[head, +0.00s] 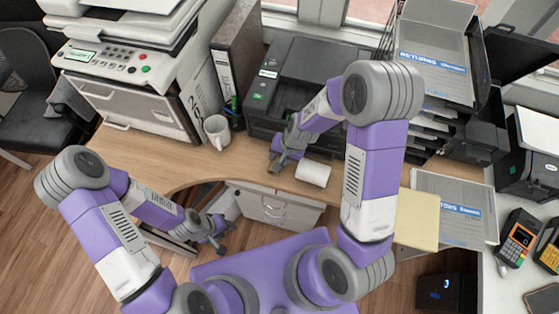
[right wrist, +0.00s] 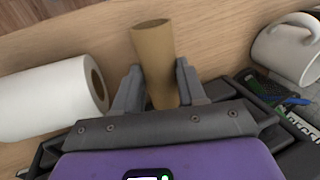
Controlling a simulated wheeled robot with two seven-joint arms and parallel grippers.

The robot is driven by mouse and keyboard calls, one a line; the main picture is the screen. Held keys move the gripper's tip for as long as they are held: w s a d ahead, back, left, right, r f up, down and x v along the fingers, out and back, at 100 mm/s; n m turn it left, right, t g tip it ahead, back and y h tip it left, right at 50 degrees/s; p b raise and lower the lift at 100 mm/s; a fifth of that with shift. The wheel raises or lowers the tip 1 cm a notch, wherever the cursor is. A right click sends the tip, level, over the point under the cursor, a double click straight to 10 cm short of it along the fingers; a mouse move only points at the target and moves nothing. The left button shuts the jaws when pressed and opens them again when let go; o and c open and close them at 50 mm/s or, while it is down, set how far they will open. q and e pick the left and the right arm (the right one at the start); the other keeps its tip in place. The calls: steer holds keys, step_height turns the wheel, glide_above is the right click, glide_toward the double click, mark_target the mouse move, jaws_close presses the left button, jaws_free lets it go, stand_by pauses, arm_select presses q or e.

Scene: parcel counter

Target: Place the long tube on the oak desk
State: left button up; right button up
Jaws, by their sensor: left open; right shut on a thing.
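The long tube is a brown cardboard tube (right wrist: 153,55) with an open end, held between the two fingers of my right gripper (right wrist: 160,92) in the right wrist view. In the head view my right gripper (head: 279,161) is over the front part of the oak desk (head: 170,160), left of the white roll. The tube (head: 277,169) shows only in small part there. I cannot tell whether it touches the desk. The desk's wood fills the background of the right wrist view (right wrist: 215,30). My left gripper (head: 220,240) is open and empty, in front of the desk edge.
A white paper roll (head: 313,173) lies close right of my right gripper. A white mug (head: 216,131) stands to the left, with pens and a binder (head: 236,65) behind. A black printer (head: 308,75) stands behind the gripper. The desk's left front is clear.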

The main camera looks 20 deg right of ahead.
steer(key=shift+f+b, duration=0.75)
steer(key=shift+f, duration=0.45)
steer(key=shift+f, duration=0.15)
steer(key=o, duration=1)
steer(key=shift+r, duration=0.2)
steer(key=shift+r, duration=0.35)
steer(key=p+v, duration=0.5)
steer(key=v, duration=0.6)
steer(key=shift+s+d+r, duration=0.1)
steer(key=shift+s+d, duration=0.05)
